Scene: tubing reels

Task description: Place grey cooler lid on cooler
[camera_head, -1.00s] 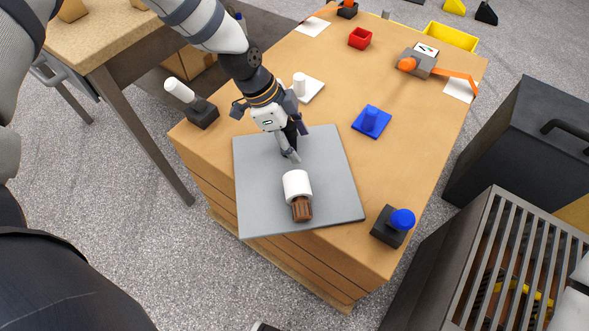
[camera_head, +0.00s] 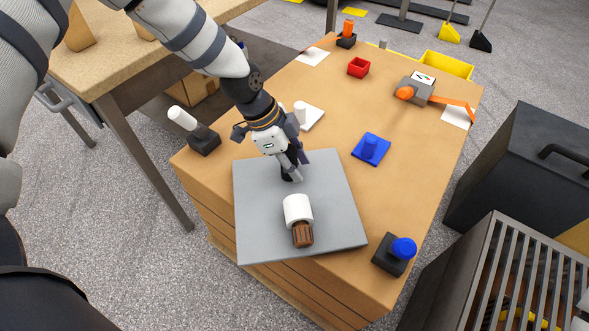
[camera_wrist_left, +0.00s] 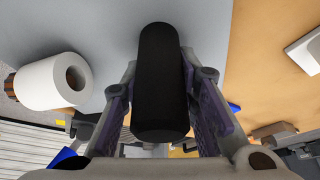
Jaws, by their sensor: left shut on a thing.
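The grey lid is a flat square plate (camera_head: 265,215) over the near part of the wooden bench top in the head view. Whether it touches the wood cannot be told. My left gripper (camera_head: 294,177) is low over the plate's far half. In the left wrist view its fingers are shut on a black rounded grip (camera_wrist_left: 160,85), which hides part of the grey surface behind it. A white cylinder with a brown ribbed end (camera_head: 298,212) lies by the plate's near edge, also seen left in the wrist view. No cooler can be identified with certainty. My right gripper is not in view.
A blue-knobbed black block (camera_head: 393,255) stands just right of the plate. A dark handled box (camera_head: 520,170) and slatted crate (camera_head: 510,270) stand right.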

